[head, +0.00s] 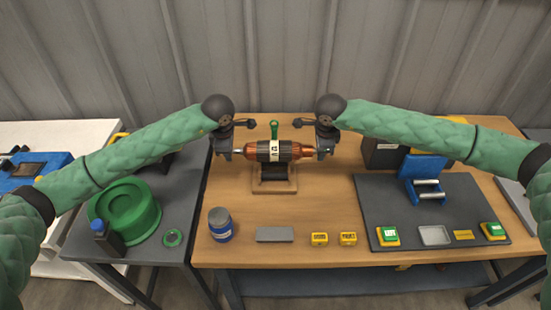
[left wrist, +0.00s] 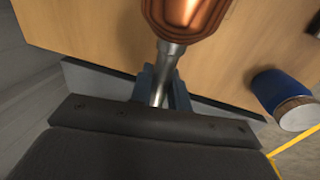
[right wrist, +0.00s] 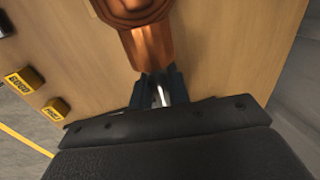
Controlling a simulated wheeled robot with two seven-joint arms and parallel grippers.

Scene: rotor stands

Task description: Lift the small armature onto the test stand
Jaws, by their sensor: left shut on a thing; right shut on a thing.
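The small armature (head: 290,151), with copper windings, a dark core and a white label, lies level over a dark cradle on a wooden base (head: 274,186). I cannot tell whether it touches the cradle. My left gripper (head: 236,152) is shut on its left shaft end; the shaft between the fingers shows in the left wrist view (left wrist: 163,85). My right gripper (head: 320,152) is shut on the right shaft end, also seen in the right wrist view (right wrist: 160,92). The blue stand with rollers (head: 423,170), likely the test stand, is on a dark mat (head: 375,200) at right.
A green tool (head: 274,128) stands behind the armature. A blue can (head: 220,226), grey plate (head: 275,234) and two yellow blocks (head: 320,239) lie in front. Green-topped buttons (head: 388,236) sit on the mat's front.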

